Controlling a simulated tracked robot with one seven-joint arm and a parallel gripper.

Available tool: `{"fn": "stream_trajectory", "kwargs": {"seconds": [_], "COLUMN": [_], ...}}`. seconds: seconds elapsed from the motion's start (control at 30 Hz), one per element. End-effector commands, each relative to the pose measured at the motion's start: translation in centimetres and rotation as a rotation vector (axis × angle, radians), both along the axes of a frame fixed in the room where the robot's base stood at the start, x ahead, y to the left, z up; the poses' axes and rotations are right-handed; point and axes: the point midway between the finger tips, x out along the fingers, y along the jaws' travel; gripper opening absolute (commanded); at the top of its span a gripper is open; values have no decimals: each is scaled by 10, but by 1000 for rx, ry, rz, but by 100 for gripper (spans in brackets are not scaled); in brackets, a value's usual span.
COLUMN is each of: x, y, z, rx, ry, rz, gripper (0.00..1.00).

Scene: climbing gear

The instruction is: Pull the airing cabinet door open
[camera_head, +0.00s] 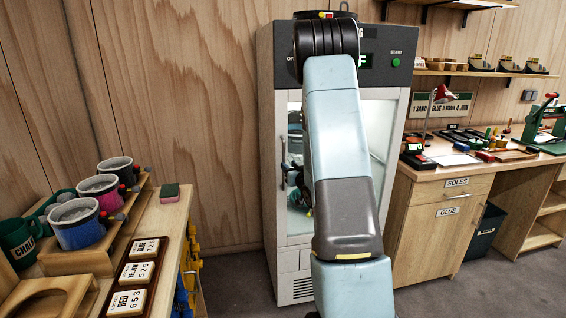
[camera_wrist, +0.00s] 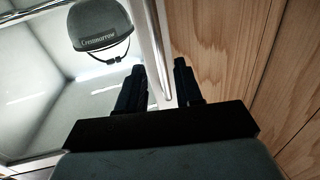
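The airing cabinet (camera_head: 268,130) is a tall pale grey unit with a dark control panel on top and a glass door (camera_head: 378,125). The door looks shut in the head view, though my arm covers its middle. A thin upright handle (camera_head: 283,152) shows at the door's left edge. My gripper is largely hidden behind my arm in the head view. In the wrist view, my gripper (camera_wrist: 160,75) has its two dark fingers apart, with a pale bar (camera_wrist: 154,45) running between them. I cannot tell whether either finger touches it. A grey cap-like helmet (camera_wrist: 98,25) shows beyond the glass.
A bench with mugs (camera_head: 75,222) and number blocks (camera_head: 137,270) stands at the left. A wooden workbench (camera_head: 440,215) with tools stands close on the cabinet's right. Grey floor (camera_head: 235,285) is clear left of the cabinet's foot.

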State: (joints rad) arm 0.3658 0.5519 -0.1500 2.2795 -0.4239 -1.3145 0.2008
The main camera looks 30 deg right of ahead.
Motion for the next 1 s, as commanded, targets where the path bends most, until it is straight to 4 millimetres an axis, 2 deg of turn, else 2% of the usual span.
{"fn": "stream_trajectory", "kwargs": {"seconds": [0.2, 0.4, 0.83, 1.0], "x": [37, 57, 64, 63], "y": [-3, -5, -6, -6], "z": [0, 0, 0, 0], "rx": [-1, 0, 0, 0], "ry": [-1, 0, 1, 1], "rz": [1, 0, -1, -1], "gripper": [35, 35, 34, 18]}}
